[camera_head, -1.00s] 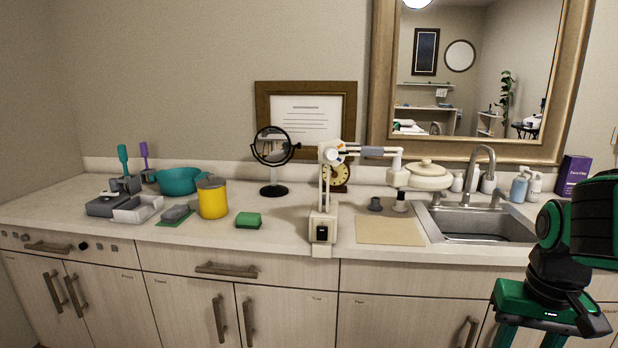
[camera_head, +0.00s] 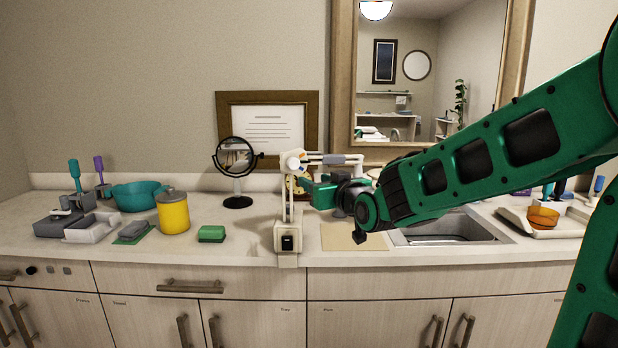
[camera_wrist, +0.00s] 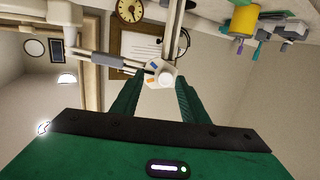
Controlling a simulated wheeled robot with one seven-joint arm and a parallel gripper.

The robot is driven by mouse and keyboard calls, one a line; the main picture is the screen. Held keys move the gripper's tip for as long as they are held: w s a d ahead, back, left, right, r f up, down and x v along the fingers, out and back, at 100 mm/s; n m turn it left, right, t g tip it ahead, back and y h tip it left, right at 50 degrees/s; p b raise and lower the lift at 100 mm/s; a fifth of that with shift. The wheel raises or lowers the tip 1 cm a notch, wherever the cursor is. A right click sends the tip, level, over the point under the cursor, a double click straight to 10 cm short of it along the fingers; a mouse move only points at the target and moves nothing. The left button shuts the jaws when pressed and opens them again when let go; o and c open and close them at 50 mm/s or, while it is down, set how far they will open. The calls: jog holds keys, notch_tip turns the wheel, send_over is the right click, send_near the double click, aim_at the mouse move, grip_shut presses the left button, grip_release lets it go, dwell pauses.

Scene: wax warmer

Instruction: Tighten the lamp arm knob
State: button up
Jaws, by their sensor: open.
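The white lamp (camera_head: 288,232) stands clamped at the counter's front edge, with an upright post and a jointed arm. Its pale joint knob (camera_head: 293,163), with small orange and blue marks, sits at the top of the post. In the wrist view the knob (camera_wrist: 165,76) appears between the fingertips and beyond them, apparently untouched. My gripper (camera_head: 306,187) is open and empty, reaching in from the right close to the post, a little below the knob in the head view. It also shows in the wrist view (camera_wrist: 158,78). My arm hides the lamp head in the head view.
A round black mirror (camera_head: 236,158) and a yellow canister (camera_head: 173,213) stand left of the lamp. A tan mat (camera_head: 353,238) and the sink (camera_head: 450,229) are at right. A framed certificate (camera_head: 268,130) hangs behind.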

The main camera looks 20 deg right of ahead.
aim_at(295, 164)
jog(key=shift+t, duration=0.4)
jog(key=shift+w+a+r, duration=0.35)
jog(key=shift+w+a, duration=0.1)
jog(key=shift+w, duration=0.9)
jog(key=shift+w+a+r, duration=0.35)
jog(key=shift+w+a, duration=0.05)
jog(key=shift+w, duration=1)
jog(key=shift+w+a+r, duration=0.35)
jog(key=shift+w+a, duration=0.1)
jog(key=shift+w, duration=0.9)
jog(key=shift+w, duration=0.15)
